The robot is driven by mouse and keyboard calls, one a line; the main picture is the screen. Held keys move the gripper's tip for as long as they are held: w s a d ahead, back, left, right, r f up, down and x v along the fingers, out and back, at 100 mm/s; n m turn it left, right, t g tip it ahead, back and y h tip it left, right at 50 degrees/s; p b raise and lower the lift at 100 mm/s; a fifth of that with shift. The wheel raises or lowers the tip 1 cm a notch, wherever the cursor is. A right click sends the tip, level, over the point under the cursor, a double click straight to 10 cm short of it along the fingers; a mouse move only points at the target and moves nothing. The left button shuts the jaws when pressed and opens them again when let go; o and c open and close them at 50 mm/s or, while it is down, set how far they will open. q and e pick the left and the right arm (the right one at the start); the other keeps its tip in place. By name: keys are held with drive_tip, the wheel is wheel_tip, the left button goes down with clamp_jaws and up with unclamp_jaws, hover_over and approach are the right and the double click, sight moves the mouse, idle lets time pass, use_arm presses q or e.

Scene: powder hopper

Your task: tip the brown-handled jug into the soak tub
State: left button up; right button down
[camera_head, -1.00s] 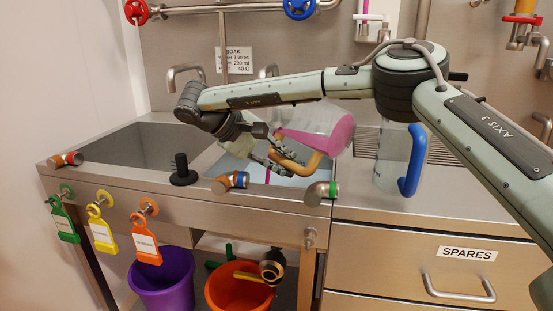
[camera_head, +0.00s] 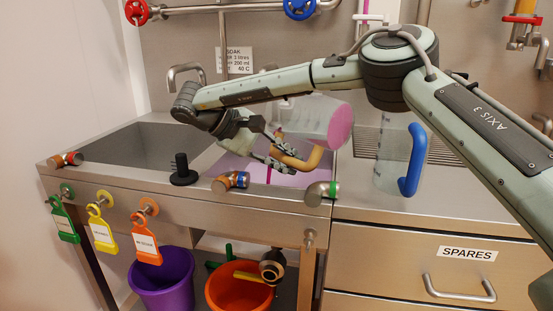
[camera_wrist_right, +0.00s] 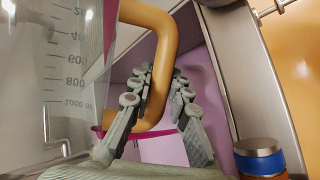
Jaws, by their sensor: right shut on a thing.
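The brown-handled jug (camera_head: 312,118) is clear, with graduations that show in the right wrist view (camera_wrist_right: 65,90). It is tipped over the right-hand basin, its pink base end raised to the right and its mouth toward the left, partly behind my gripper. My right gripper (camera_head: 278,158) is shut on its brown handle (camera_head: 306,161); the fingers also straddle the handle in the wrist view (camera_wrist_right: 160,105). The soak tub (camera_head: 232,168), the right-hand basin, holds pinkish-lilac liquid. The body of the jug looks mostly clear. My left gripper is out of view.
A clear jug with a blue handle (camera_head: 411,160) stands on the counter to the right. The left basin (camera_head: 125,147) looks empty. A black upright fitting (camera_head: 182,170) stands between the basins. Small valves (camera_head: 230,181) line the front edge. Purple (camera_head: 163,285) and orange (camera_head: 238,291) buckets stand below.

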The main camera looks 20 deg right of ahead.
idle(0.5)
